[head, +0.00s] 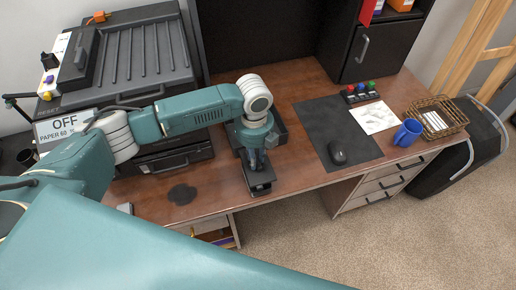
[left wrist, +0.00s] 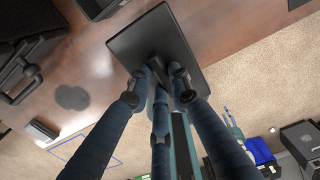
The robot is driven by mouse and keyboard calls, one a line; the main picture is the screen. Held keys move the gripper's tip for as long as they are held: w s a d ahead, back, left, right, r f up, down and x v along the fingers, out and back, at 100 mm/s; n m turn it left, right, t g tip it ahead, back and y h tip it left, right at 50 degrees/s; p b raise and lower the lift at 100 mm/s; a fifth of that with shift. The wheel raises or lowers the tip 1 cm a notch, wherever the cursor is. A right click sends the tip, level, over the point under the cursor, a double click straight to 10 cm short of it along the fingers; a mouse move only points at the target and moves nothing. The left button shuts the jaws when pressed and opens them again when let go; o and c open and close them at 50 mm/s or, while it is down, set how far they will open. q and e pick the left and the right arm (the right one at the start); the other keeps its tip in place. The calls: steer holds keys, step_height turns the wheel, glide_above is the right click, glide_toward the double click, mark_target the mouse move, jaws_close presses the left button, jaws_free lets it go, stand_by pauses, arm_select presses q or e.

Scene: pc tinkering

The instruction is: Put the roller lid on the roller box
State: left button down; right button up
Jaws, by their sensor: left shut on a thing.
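My left gripper (head: 256,168) is shut on the roller lid (head: 261,189), a flat dark plate, near the front edge of the desk. The lid also shows in the left wrist view (left wrist: 188,38), where the fingers close on its middle. A dark open box (head: 281,131), seemingly the roller box, sits on the desk just behind the gripper, partly hidden by my left wrist. The lid is in front of this box, apart from it. Whether the lid touches the desk is not clear. My right gripper is out of view.
A large black printer (head: 135,60) with a PAPER sign stands at the left. A dark round patch (head: 182,194) lies on the desk (head: 215,185). To the right are a black mat (head: 325,120) with a mouse (head: 338,152), a blue mug (head: 407,132) and a wire basket (head: 438,116).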

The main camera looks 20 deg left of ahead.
arm_select(q)
steer(key=shift+s+r, duration=0.3)
steer(key=shift+s, duration=0.35)
steer(key=shift+w+f+p, duration=0.25)
steer(key=shift+w+p, duration=0.15)
steer(key=shift+w, duration=0.15)
steer(key=shift+f+b, duration=0.35)
steer(key=shift+f, duration=0.2)
steer(key=shift+s+f+b, duration=0.2)
steer(key=shift+f+b, duration=0.15)
steer(key=shift+f, duration=0.25)
steer(key=shift+w+f, duration=0.15)
steer(key=shift+f, duration=0.35)
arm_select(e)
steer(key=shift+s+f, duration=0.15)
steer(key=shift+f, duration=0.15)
arm_select(q)
steer(key=shift+r, duration=0.1)
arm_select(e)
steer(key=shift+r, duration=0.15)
arm_select(q)
steer(key=shift+p, duration=0.55)
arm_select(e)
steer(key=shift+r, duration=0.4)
arm_select(q)
steer(key=shift+f+b, duration=0.65)
steer(key=shift+f, duration=0.5)
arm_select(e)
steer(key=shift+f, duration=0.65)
